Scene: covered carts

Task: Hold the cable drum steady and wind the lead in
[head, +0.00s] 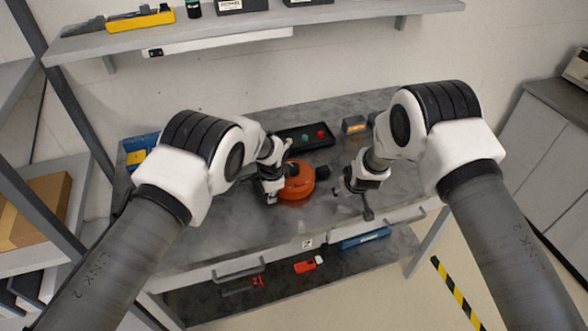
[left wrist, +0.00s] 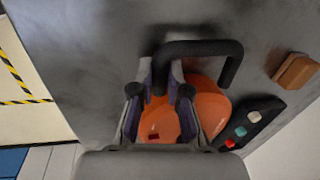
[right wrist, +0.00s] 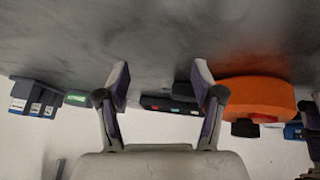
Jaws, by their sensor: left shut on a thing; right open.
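The orange cable drum (head: 297,183) stands on the grey worktop, partly covered by my left gripper (head: 272,188). In the left wrist view the drum (left wrist: 213,104) has a bent black handle (left wrist: 205,48). My left gripper (left wrist: 163,78) is shut on one leg of this handle. My right gripper (head: 353,188) is open and empty, to the right of the drum and apart from it. In the right wrist view the drum (right wrist: 255,97) lies to the right of the open fingers (right wrist: 160,75). A dark knob-like part (right wrist: 245,128) shows against it. I cannot make out the lead.
A black button box (head: 305,137) sits behind the drum, and a small grey box (head: 355,124) stands to its right. A blue bin (head: 142,147) is at the worktop's left end. A loaded shelf (head: 250,20) hangs above. Bare worktop (head: 225,225) lies in front.

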